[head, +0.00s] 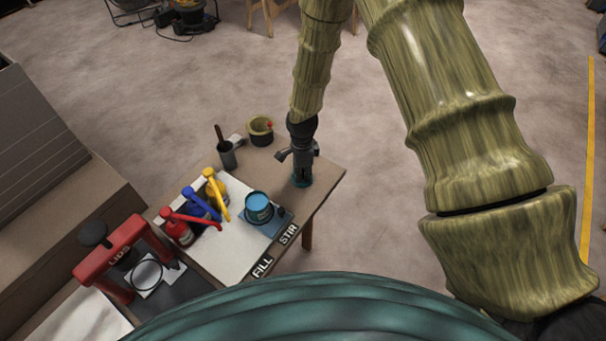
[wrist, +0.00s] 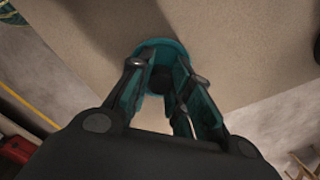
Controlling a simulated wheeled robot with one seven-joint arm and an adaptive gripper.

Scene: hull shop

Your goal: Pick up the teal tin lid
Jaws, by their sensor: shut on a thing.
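The teal tin lid (head: 302,181) is at the right end of the workbench, under my gripper (head: 299,160). In the wrist view the teal lid (wrist: 160,50) shows as a round rim between and beyond the fingers of my gripper (wrist: 160,75). The gripper points down and is shut on the lid. Whether the lid touches the bench top or is just above it, I cannot tell. The fingers hide part of the lid.
A teal-blue can (head: 258,208) stands on a blue-grey base near the FILL and STIR labels. Red (head: 180,230), blue and yellow pump bottles stand left of it. A dark cup (head: 227,155) and an olive pot (head: 260,130) are behind. A red LIDS press (head: 120,255) is at front left.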

